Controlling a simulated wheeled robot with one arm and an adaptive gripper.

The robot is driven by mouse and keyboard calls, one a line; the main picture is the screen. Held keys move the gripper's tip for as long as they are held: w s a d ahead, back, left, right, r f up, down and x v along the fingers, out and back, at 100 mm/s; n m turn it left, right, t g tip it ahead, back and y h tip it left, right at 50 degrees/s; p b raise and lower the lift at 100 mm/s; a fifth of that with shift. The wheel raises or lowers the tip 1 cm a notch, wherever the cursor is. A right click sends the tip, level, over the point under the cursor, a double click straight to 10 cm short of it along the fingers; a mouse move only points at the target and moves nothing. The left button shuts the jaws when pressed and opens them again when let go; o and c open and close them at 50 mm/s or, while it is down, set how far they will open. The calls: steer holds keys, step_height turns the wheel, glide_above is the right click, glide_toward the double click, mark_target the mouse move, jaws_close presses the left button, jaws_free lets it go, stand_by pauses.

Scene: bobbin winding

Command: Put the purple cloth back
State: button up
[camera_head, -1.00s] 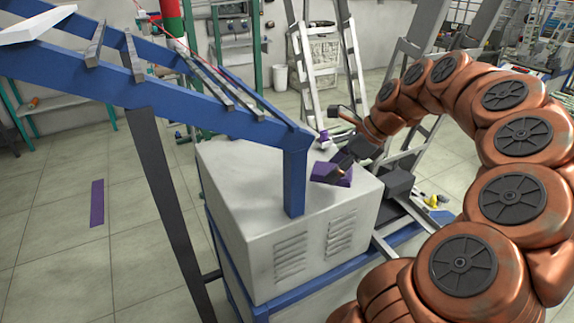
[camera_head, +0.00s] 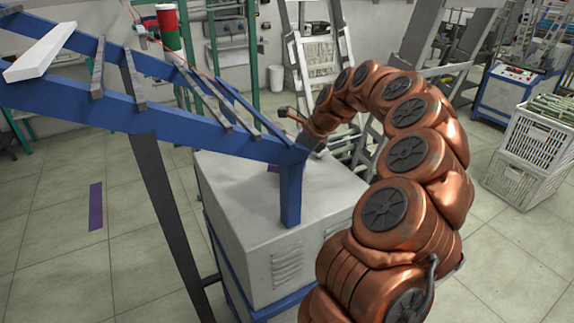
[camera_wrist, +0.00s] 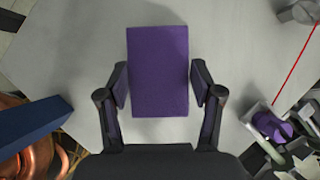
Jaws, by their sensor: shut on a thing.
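The purple cloth (camera_wrist: 158,65) is a flat, box-like purple block in the wrist view. My gripper (camera_wrist: 159,86) has one finger on each side of it and is shut on its near part. A pale grey surface lies beneath, with soft shadows around the cloth; I cannot tell how high it is held. In the head view only a small purple piece of the cloth (camera_head: 273,168) shows beside the blue post, over the grey cabinet top (camera_head: 235,190). The post and my arm hide the fingers there.
The blue frame (camera_head: 215,133) and its post (camera_head: 291,195) stand close to my gripper. A purple strip (camera_head: 96,206) lies on the floor at left. Another purple object (camera_wrist: 270,127) sits at the right of the wrist view. White crates (camera_head: 535,150) stand at right.

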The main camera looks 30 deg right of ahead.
steer(key=shift+w+a+p, duration=0.15)
steer(key=shift+w+p, duration=0.15)
steer(key=shift+w, duration=0.5)
step_height(320, 180, down, 2)
steer(key=shift+f+p, duration=0.15)
steer(key=shift+p, duration=0.45)
steer(key=shift+f, duration=0.45)
steer(key=shift+f, duration=0.25)
steer(key=o, duration=1.1)
steer(key=shift+a, duration=0.1)
steer(key=b+v, duration=0.2)
steer(key=v, duration=0.6)
steer(key=shift+w+a+r+b, duration=0.1)
steer(key=shift+w+r+b, duration=0.05)
steer(key=shift+b, duration=0.2)
